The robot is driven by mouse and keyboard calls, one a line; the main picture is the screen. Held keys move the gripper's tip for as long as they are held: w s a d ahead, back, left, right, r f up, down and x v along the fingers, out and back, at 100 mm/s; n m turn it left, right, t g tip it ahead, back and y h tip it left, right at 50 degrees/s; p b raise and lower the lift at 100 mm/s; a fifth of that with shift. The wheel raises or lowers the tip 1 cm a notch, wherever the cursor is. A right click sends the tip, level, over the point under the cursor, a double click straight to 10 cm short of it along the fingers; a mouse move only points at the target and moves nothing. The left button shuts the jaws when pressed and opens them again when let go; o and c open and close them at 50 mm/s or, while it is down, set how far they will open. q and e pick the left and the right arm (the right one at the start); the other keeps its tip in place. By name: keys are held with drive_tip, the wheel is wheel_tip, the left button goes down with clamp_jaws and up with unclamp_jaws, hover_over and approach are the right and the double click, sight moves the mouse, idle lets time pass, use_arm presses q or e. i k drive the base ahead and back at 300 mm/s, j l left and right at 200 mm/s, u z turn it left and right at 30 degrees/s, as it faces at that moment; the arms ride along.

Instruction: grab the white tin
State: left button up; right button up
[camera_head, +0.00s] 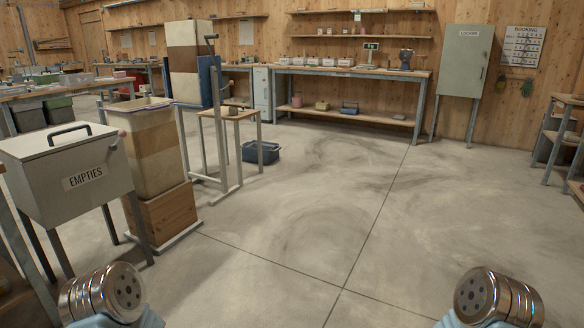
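I cannot single out a white tin. Small pale containers (318,62) stand in a row on the far workbench, too small to tell what they are. Round metal ends of my two arms show at the bottom left and bottom right corners. No gripper fingers show in the view.
A grey lidded bin marked EMPTIES (62,172) stands close on the left, beside a tall banded column on a wooden box (165,216). A blue crate (261,152) lies on the floor. A grey locker (464,62) is at the back right. The middle floor is clear.

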sight(232, 111)
drive_tip(key=i, duration=2.15)
drive_tip(key=l+z, duration=0.05)
drive_tip(key=l, duration=0.05)
